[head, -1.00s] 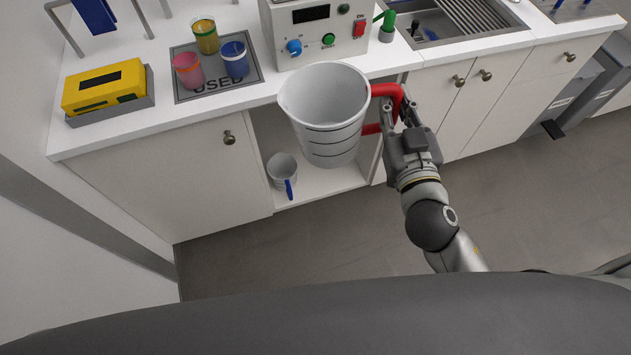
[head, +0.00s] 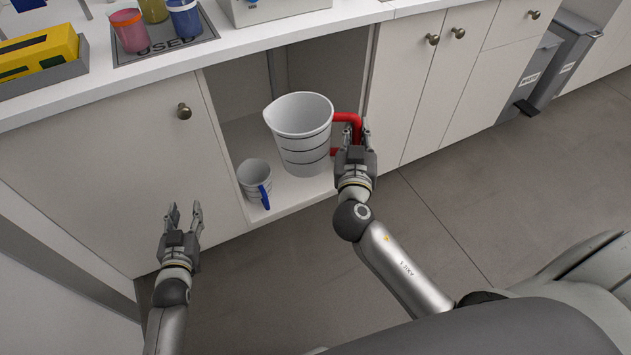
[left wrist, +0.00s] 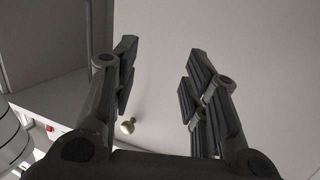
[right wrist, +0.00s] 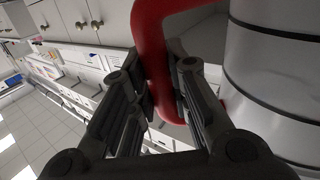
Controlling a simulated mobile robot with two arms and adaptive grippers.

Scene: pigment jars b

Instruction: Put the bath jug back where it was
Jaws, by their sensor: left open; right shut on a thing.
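The bath jug is a large white jug (head: 303,135) with dark rings and a red handle (head: 347,118). It is upright inside the open cupboard bay; I cannot tell whether its base touches the floor board. My right gripper (head: 359,135) is shut on the red handle, which also shows between the fingers in the right wrist view (right wrist: 156,65). The jug's ringed wall (right wrist: 275,75) fills the right of that view. My left gripper (head: 184,215) is open and empty in front of the closed cupboard door left of the bay.
A smaller jug (head: 254,174) with a blue handle stands left of the large jug on the cupboard floor (head: 285,198). The counter edge (head: 240,57) runs above the bay. A closed door (head: 120,165) with a knob is at left. Colored jars (head: 130,32) stand on the counter.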

